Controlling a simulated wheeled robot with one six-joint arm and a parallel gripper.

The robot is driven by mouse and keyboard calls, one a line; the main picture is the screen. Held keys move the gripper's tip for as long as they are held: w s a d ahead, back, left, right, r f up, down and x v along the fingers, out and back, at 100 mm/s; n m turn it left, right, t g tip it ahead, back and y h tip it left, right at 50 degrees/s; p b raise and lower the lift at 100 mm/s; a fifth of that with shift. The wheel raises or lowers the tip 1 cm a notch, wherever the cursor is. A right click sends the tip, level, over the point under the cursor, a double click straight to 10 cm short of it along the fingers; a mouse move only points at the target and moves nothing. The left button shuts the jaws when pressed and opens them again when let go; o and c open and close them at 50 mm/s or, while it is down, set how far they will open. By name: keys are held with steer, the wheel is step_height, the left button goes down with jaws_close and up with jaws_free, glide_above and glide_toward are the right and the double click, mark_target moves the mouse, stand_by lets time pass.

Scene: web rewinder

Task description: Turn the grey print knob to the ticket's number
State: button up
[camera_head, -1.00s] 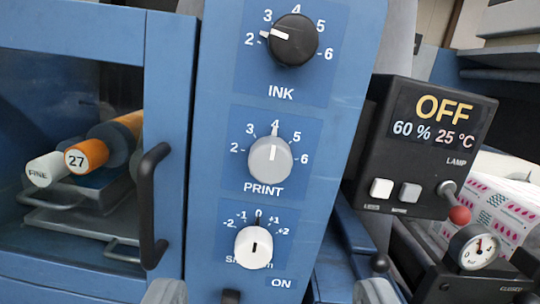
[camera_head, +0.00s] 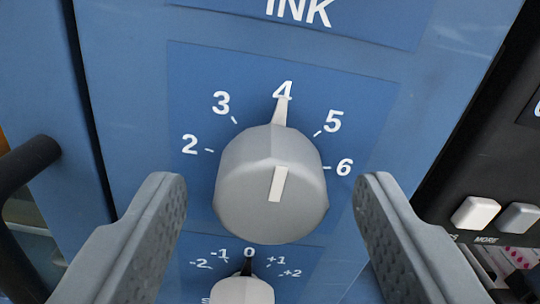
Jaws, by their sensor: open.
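The grey print knob (camera_head: 271,205) is large in the middle of the view, on a blue plate with a dial numbered 2 to 6. Its pointer tip is at 4. My gripper (camera_head: 272,195) is open, with one grey finger on each side of the knob. A gap shows between each finger and the knob, and neither appears to touch it. The ticket is not in view.
Below sits a white knob (camera_head: 242,290) with a scale from -2 to +2, its pointer near 0. A black handle (camera_head: 25,170) is at the left. A black box with a white button (camera_head: 476,212) and a grey button (camera_head: 519,218) is at the right.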

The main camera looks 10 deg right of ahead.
steer(key=shift+w, duration=0.4)
steer(key=c, duration=1)
steer(key=shift+m, duration=0.3)
steer(key=m, duration=0.3)
steer(key=shift+m, duration=2)
